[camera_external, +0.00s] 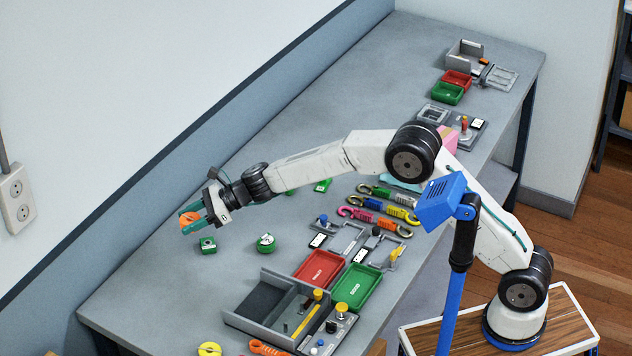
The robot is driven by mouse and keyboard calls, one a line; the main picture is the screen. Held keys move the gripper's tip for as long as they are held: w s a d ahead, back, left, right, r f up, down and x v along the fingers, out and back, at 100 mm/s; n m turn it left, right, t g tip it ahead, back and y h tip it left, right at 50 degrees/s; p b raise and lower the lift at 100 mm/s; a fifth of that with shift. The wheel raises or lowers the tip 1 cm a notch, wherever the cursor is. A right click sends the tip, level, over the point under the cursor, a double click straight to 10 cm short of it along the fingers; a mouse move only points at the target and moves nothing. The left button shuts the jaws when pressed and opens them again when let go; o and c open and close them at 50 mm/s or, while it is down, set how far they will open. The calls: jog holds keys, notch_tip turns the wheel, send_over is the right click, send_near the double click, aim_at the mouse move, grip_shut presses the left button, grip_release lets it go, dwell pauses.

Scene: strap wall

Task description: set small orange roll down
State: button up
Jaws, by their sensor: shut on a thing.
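My gripper (192,221) is at the left end of my outstretched arm, over the far left part of the grey bench (130,290). Its green fingers are shut on the small orange roll (187,216). The roll appears raised above the bench top. The fingers hide part of it. Whether its underside touches anything cannot be seen.
A green block (208,245) and a round green roll (266,243) stand near my gripper. A red tray (320,268), a green tray (356,287) and a grey box (262,305) are in front. Coloured hooked straps (378,213) lie to the right. The bench's left corner is clear.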

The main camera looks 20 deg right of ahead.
jog(key=s+a+n+g, duration=0.1)
jog(key=s+a, duration=0.6)
jog(key=a, duration=0.3)
send_over(168, 291)
notch_tip(168, 291, down, 11)
jog(key=shift+s+r, duration=0.1)
jog(key=shift+f, duration=2.15)
jog(key=shift+f, duration=0.15)
jog(key=o, duration=1)
jog(key=shift+c, duration=0.2)
